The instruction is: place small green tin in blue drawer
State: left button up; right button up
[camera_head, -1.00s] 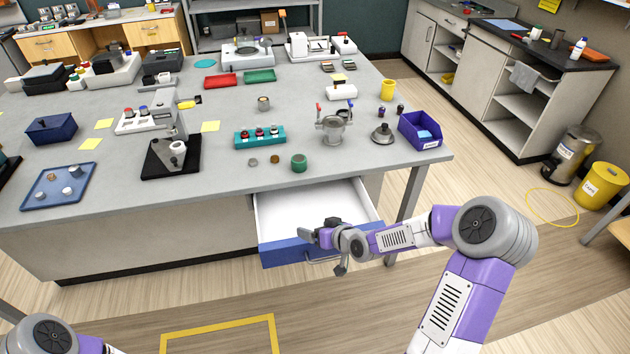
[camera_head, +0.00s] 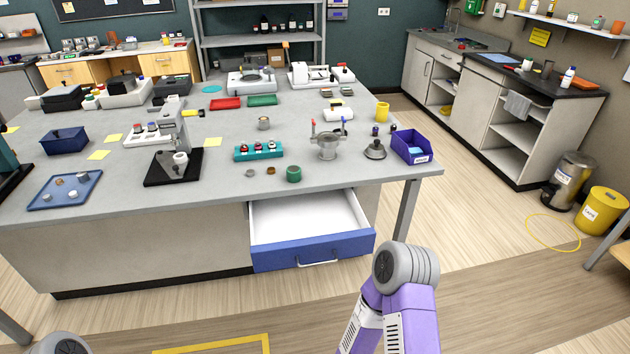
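The small green tin (camera_head: 293,174) stands upright on the grey table (camera_head: 225,177) near its front edge, above the drawer. The blue drawer (camera_head: 312,250) is pulled open below the tabletop; its white inside looks empty. A white handle is on its front. My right arm shows at the bottom right, below and right of the drawer, but its gripper is out of view. Only a bit of my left arm shows at the bottom left; its gripper is out of view.
Left of the tin lie small round lids (camera_head: 270,172) and a teal rack (camera_head: 258,151). To the right stand a grey pot (camera_head: 327,146), a dark-based weight (camera_head: 375,150) and a purple bin (camera_head: 411,146). Floor before the drawer is clear.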

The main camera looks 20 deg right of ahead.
aim_at(333, 227)
jog(key=z, duration=0.25)
jog(key=k, duration=0.4)
jog(key=z, duration=0.4)
jog(key=i, duration=1.2)
jog(key=u, duration=0.75)
